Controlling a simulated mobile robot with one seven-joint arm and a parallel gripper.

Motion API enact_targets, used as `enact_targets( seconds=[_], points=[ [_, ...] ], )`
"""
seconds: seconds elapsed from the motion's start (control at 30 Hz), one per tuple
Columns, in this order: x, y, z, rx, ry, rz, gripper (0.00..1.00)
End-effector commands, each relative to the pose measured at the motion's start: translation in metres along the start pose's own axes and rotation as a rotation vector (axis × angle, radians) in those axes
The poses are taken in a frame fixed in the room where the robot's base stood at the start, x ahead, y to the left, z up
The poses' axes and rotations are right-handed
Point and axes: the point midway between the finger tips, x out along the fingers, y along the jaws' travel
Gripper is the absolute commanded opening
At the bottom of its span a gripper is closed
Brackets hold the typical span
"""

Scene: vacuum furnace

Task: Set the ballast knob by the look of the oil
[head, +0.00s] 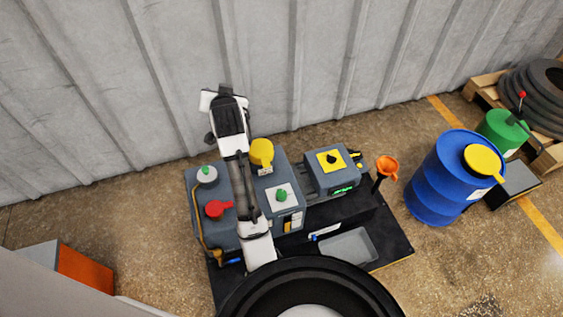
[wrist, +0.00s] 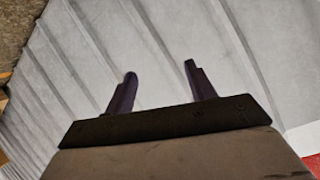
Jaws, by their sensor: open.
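My gripper (wrist: 160,69) is open and empty, its two dark fingers apart in front of the grey wall. In the head view my arm reaches over the pump unit (head: 290,165); I cannot make out the fingers there. A green knob (head: 282,195) sits on a white plate on the middle grey block. A second green knob (head: 206,171) on a white base is at the left. A black knob (head: 332,158) sits on a yellow plate on the right block. Which is the ballast knob I cannot tell. A small yellowish window (head: 291,224), perhaps the oil glass, shows on the middle block's front.
A red handle (head: 217,209) and a yellow cap (head: 262,153) flank my arm. An orange funnel (head: 387,166), a grey tray (head: 346,245) and a blue drum (head: 445,185) are to the right. The corrugated wall (head: 300,60) stands close behind. Floor lies open between unit and drum.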

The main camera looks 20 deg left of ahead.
Motion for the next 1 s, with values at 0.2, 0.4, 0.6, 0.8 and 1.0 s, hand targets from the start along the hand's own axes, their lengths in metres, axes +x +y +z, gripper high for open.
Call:
enact_targets(
  seconds=[0.2,0.4,0.6,0.8,1.0],
  points=[
    [-0.025,0.128,0.081,0.289,-0.513,0.38,0.55],
    [-0.073,0.185,0.137,0.469,-0.792,0.595,0.55],
    [-0.088,0.2,0.159,0.525,-0.878,0.661,0.55],
    [-0.074,0.21,0.184,0.526,-0.881,0.662,0.55],
    [-0.053,0.223,0.22,0.525,-0.879,0.66,0.55]
  ],
)
